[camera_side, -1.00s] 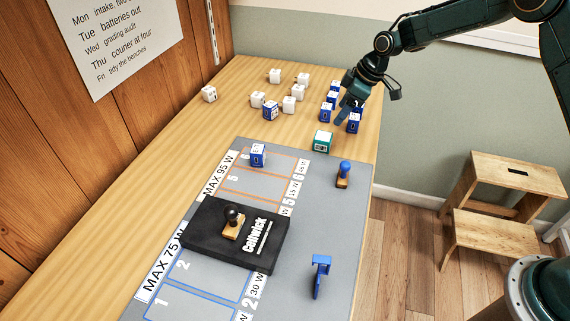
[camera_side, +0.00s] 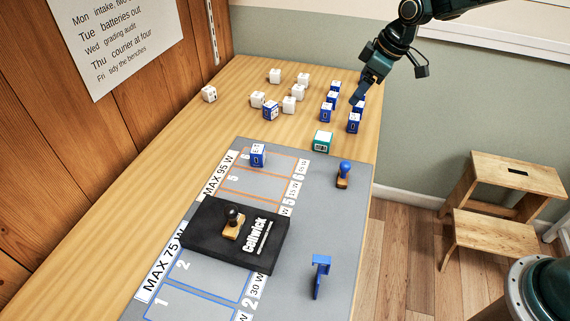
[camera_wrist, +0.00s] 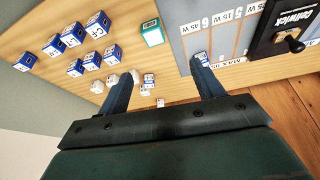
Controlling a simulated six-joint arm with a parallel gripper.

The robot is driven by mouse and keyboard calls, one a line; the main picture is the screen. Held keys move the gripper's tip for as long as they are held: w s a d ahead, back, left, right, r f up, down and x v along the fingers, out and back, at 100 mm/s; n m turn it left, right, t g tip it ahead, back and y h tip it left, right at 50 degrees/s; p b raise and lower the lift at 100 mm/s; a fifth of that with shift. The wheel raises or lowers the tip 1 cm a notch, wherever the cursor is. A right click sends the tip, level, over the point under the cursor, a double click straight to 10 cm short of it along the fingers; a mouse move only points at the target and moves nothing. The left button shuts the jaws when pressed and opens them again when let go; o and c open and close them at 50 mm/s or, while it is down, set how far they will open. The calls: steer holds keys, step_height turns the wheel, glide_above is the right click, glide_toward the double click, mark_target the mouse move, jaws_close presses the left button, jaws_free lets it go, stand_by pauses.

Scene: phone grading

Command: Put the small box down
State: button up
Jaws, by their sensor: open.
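Several small blue-and-white boxes (camera_side: 327,112) stand in a cluster on the wooden table in the side view; they also show in the wrist view (camera_wrist: 73,36). A teal-and-white box (camera_side: 323,141) sits by the grey mat's far edge, and shows in the wrist view (camera_wrist: 153,34). Which one the task means, I cannot tell. My gripper (camera_side: 359,97) is above the blue cluster, clear of the boxes. In the wrist view my gripper (camera_wrist: 162,68) has its fingers wide apart with nothing held between them.
A blue-and-white box (camera_side: 258,155) stands on the grey mat (camera_side: 320,215). White boxes (camera_side: 290,104) and another blue one (camera_side: 270,111) are farther back. A black pad (camera_side: 205,238) with a stamp (camera_side: 234,220), a blue-handled stamp (camera_side: 343,174) and a blue stand (camera_side: 320,276) occupy the mat.

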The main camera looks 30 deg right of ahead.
steer(key=s+r+m+h, duration=0.1)
steer(key=s+r+m, duration=0.1)
steer(key=s+r, duration=0.75)
steer(key=s+d+r+m+t, duration=0.1)
steer(key=s+m, duration=0.1)
steer(key=s, duration=1.1)
steer(key=s+d+r+m+t+h, duration=0.1)
steer(key=s+m, duration=0.2)
steer(key=s, duration=1.1)
steer(key=shift+d+r+m+h, duration=0.2)
steer(key=shift+r+m+h, duration=0.05)
steer(key=shift+m+h, duration=0.05)
